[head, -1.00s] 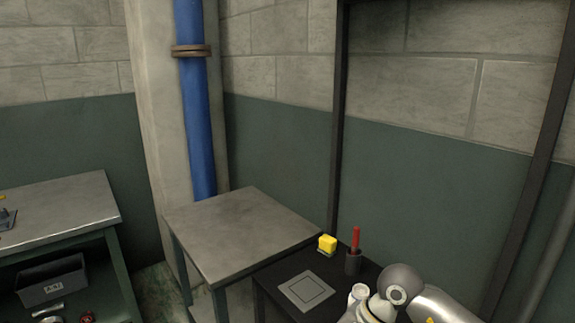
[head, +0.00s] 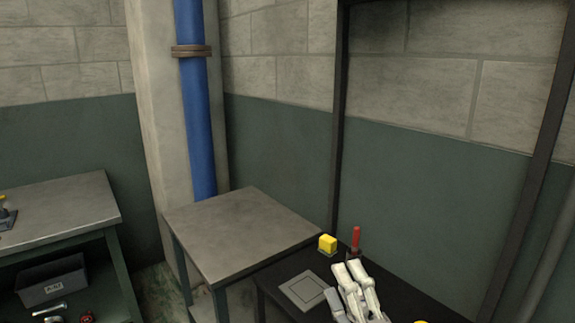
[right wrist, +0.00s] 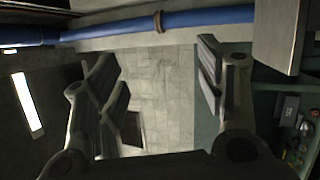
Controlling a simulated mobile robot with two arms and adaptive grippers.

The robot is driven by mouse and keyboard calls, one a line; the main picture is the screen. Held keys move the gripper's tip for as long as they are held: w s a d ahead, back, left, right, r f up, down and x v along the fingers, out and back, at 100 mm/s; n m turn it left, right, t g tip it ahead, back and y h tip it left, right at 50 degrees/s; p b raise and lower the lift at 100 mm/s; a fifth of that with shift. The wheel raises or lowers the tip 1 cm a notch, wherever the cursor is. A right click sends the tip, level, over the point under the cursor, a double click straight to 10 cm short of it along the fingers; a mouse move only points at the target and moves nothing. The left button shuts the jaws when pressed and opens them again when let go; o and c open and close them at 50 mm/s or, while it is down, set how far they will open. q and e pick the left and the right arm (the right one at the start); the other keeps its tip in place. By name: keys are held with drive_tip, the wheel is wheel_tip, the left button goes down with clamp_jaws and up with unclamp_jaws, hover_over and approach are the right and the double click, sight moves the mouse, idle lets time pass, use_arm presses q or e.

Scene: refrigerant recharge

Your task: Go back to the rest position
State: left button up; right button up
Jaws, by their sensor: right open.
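My right gripper (head: 349,268) is at the bottom of the head view, above the black table (head: 272,268). My left gripper is not in view.
A yellow block (head: 327,243) and a red-handled tool (head: 355,238) stand at the black table's back. A bare grey table (head: 240,232) adjoins it. A workbench (head: 65,210) with a grey bin (head: 52,285) underneath is at left. A blue pipe (head: 194,110) runs up the pillar.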

drive_tip(key=s+d+f+m+g+h, duration=0.45)
drive_tip(key=f+m, duration=0.25)
drive_tip(key=f, duration=0.2)
drive_tip(key=s+d+f+m+g+h, duration=0.35)
drive_tip(key=d+f+m, duration=0.3)
drive_tip(key=f, duration=0.35)
drive_tip(key=s+f+m+g+y, duration=0.2)
drive_tip(key=s+f+m+g, duration=0.65)
drive_tip(key=s, duration=0.95)
wheel_tip(320, 180, down, 30)
drive_tip(key=s+n+g, duration=0.2)
drive_tip(key=s+d+f, duration=0.2)
drive_tip(key=s+f, duration=1.2)
drive_tip(key=s, duration=0.2)
drive_tip(key=shift+n+g+h, duration=0.3)
drive_tip(key=shift+g, duration=0.15)
